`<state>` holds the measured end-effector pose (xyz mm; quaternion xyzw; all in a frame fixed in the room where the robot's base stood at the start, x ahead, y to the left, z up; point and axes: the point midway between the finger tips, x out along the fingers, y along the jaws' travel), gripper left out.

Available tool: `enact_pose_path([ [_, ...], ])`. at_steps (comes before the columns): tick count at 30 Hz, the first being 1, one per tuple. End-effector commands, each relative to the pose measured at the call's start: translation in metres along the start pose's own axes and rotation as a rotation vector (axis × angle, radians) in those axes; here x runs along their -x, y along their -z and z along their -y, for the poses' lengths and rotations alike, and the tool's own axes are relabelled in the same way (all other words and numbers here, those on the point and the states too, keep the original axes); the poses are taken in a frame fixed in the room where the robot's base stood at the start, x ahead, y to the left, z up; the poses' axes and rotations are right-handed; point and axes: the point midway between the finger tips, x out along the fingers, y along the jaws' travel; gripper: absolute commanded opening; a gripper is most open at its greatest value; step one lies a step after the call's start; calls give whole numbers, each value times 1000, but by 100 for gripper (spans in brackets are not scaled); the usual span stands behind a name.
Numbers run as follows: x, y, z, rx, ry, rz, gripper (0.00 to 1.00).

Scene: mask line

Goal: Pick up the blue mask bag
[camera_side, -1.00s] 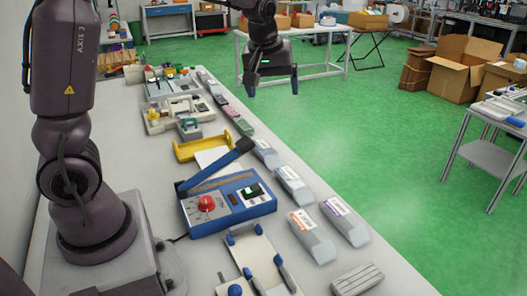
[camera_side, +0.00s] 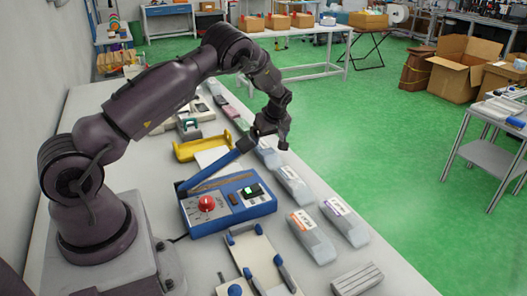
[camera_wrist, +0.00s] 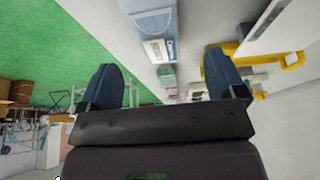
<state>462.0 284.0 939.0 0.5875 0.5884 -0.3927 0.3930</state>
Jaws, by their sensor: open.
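The blue mask bag (camera_wrist: 150,22) is light blue with a white label and lies flat on the table, at the top centre of the wrist view. In the side view, the pale blue bag (camera_side: 268,157) lies in the row along the table's right edge, partly hidden by my gripper. My gripper (camera_side: 268,142) is just above that bag. Its two blue fingers are spread apart with nothing between them, as the wrist view (camera_wrist: 162,74) also shows. I cannot tell the exact height gap.
A green bag (camera_wrist: 167,76) lies beyond the blue one. Grey bags (camera_side: 294,186) and white-labelled bags (camera_side: 312,236) continue the row nearer. A blue sealer (camera_side: 228,208) with a raised lever and a yellow tray (camera_side: 200,150) stand left of the row. Green floor lies right.

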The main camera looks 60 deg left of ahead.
Motion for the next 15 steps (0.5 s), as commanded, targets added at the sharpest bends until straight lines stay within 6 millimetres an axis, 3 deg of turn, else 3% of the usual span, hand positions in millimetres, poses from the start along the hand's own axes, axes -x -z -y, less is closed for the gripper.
enact_pose_path([
  [8, -24, 0, 0, 0, 0, 0, 89],
  [15, -59, -2, -2, -1, 1, 0, 89],
])
